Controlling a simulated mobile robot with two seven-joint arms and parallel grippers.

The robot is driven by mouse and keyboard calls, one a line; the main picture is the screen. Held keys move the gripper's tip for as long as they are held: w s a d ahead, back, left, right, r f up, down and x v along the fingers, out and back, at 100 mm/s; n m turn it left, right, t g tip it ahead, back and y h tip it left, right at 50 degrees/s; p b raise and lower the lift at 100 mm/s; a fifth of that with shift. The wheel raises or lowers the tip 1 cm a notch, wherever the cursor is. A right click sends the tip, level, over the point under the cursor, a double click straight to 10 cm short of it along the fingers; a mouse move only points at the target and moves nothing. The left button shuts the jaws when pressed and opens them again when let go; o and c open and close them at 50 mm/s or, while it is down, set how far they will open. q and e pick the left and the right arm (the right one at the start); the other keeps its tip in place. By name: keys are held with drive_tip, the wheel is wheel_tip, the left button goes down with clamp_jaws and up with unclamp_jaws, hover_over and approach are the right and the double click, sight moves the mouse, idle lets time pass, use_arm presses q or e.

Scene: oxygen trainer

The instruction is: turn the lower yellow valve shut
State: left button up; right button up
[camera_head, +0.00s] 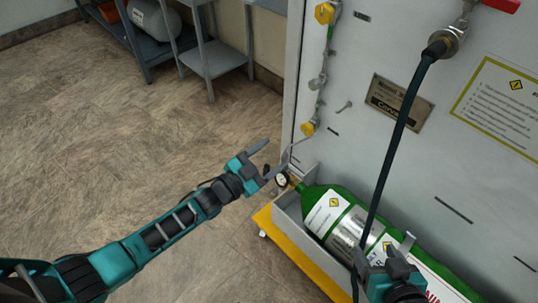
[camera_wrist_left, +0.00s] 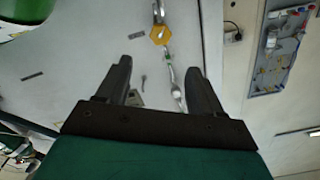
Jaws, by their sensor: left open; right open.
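The lower yellow valve (camera_head: 307,128) is a small yellow knob on the thin pipe at the left edge of the white panel. In the left wrist view the yellow valve (camera_wrist_left: 160,35) shows beyond the fingertips, roughly centred between them. My left gripper (camera_head: 274,156) is open and empty, to the left of and a little below the valve in the head view, apart from it. The left wrist view shows both fingers (camera_wrist_left: 158,66) spread. My right gripper (camera_head: 384,250) is open at the bottom, in front of the green cylinder. The valve handle's exact angle is hard to tell.
An upper yellow valve (camera_head: 324,13) sits higher on the same pipe. A green cylinder (camera_head: 330,200) with a gauge (camera_head: 282,180) lies in a grey and yellow cradle below. A dark hose (camera_head: 400,130) hangs across the panel. Open floor (camera_head: 130,130) lies left.

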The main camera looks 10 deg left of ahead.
sight(305, 129)
use_arm(q)
drive_tip(key=w+d+n+b, duration=0.1)
drive_tip(key=w+d+n, duration=0.1)
drive_tip(key=w, duration=0.1)
drive_tip(key=w+d+n+b, duration=0.1)
drive_tip(key=w+d+n, duration=0.1)
drive_tip(key=w, duration=0.1)
drive_tip(key=w+d+n+b, duration=0.1)
drive_tip(key=w+d+n, duration=0.1)
drive_tip(key=w, duration=0.1)
drive_tip(key=shift+w+f+b, duration=0.1)
drive_tip(key=shift+w+b, duration=0.05)
drive_tip(key=shift+b, duration=0.2)
drive_tip(key=shift+x, duration=0.8)
use_arm(e)
drive_tip(key=shift+w+a+f, duration=0.25)
drive_tip(key=shift+w+f, duration=0.05)
drive_tip(key=shift+f, duration=0.25)
drive_tip(key=shift+w+a+f, duration=0.25)
drive_tip(key=shift+w+f, duration=0.05)
drive_tip(key=shift+f, duration=0.25)
